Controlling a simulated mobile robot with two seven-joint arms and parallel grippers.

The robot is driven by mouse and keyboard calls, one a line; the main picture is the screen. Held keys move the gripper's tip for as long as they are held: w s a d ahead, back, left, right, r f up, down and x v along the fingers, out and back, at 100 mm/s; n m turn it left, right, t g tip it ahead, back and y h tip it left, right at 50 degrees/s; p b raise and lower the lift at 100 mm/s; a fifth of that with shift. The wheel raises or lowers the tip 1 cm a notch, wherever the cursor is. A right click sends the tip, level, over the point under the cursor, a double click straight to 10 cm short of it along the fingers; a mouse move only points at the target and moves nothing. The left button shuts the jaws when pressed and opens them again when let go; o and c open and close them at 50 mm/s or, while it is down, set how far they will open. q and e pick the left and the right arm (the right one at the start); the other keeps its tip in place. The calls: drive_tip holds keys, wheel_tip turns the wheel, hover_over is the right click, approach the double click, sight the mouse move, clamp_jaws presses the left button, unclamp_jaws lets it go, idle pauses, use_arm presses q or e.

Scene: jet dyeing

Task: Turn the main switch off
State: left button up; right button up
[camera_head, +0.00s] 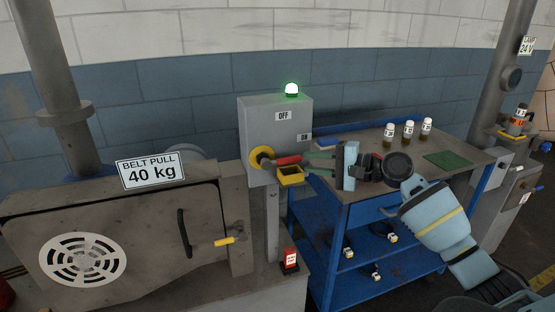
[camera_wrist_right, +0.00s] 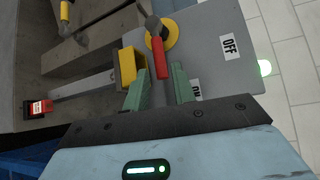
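The main switch is a grey box (camera_head: 258,120) on a post, with a yellow disc (camera_head: 257,153) and a red handle (camera_head: 287,161). The handle points right, towards the ON label (camera_head: 304,137); the OFF label (camera_head: 283,116) is higher. A green lamp (camera_head: 291,90) is lit on top. My right gripper (camera_head: 318,163) is at the handle's free end. In the right wrist view its green fingers (camera_wrist_right: 159,85) stand apart on either side of the red handle's end (camera_wrist_right: 160,60), which reaches just between the fingertips. My left gripper is not in view.
A yellow open holder (camera_head: 290,178) sits just below the handle, close to my fingers. A blue trolley (camera_head: 342,220) with several small bottles stands at right. A machine with a black door handle (camera_head: 184,233) is at left. A red tagged block (camera_head: 290,260) stands below.

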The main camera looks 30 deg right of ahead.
sight(291, 161)
drive_tip(key=shift+p+x, duration=0.35)
drive_tip(key=shift+x, duration=3.6)
drive_tip(key=shift+s, duration=0.1)
clamp_jaws()
